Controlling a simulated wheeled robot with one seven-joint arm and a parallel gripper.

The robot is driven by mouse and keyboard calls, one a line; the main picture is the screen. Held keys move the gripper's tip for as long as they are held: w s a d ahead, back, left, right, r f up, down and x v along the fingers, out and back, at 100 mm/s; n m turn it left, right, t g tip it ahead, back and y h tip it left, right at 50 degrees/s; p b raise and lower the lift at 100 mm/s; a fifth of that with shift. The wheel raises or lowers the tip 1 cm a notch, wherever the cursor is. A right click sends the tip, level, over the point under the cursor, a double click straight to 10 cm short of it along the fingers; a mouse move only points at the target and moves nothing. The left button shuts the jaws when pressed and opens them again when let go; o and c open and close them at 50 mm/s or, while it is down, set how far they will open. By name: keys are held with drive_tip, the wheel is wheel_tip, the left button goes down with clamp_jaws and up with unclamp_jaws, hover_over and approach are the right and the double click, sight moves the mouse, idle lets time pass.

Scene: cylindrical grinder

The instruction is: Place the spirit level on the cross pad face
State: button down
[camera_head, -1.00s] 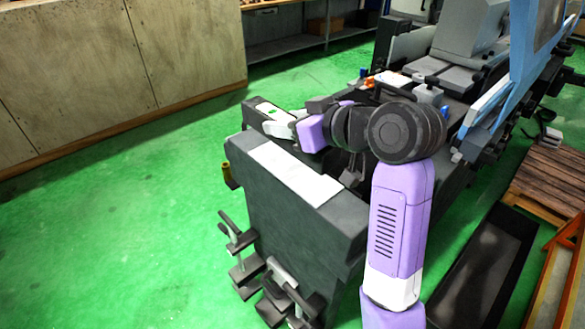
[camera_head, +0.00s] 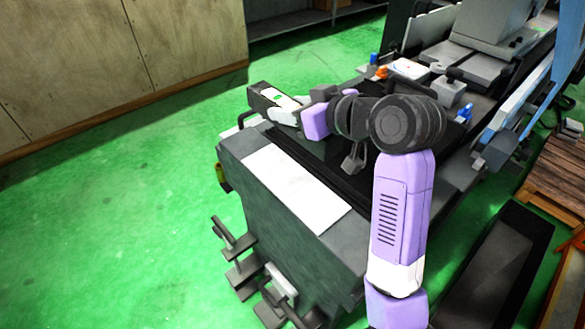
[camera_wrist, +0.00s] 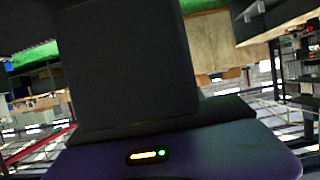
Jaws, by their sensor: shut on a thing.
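The spirit level (camera_head: 261,97) is a dark bar with a pale top and a small green vial, at the upper middle of the head view. My gripper (camera_head: 284,112) is shut on it and holds it beyond the far left corner of the machine's end, seemingly in the air. A flat pale pad face (camera_head: 297,190) lies on top of the dark machine end, nearer the camera and bare; I cannot tell if it is the cross pad. In the wrist view a large dark block (camera_wrist: 125,65) fills the middle; I cannot tell what it is.
The dark machine bed runs to the upper right, with a grey block (camera_head: 448,90) and a blue-tipped fitting on it. Clamp-like handles (camera_head: 235,255) stick out at the front. A wooden cabinet (camera_head: 70,80) stands at the left. The green floor between is clear.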

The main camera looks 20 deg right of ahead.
wheel_tip(320, 180, down, 17)
drive_tip(key=shift+r, duration=0.1)
idle(0.5)
drive_tip(key=c, duration=0.7)
unclamp_jaws()
drive_tip(key=shift+f, duration=0.25)
drive_tip(key=b+v, duration=0.1)
drive_tip(key=v, duration=1.1)
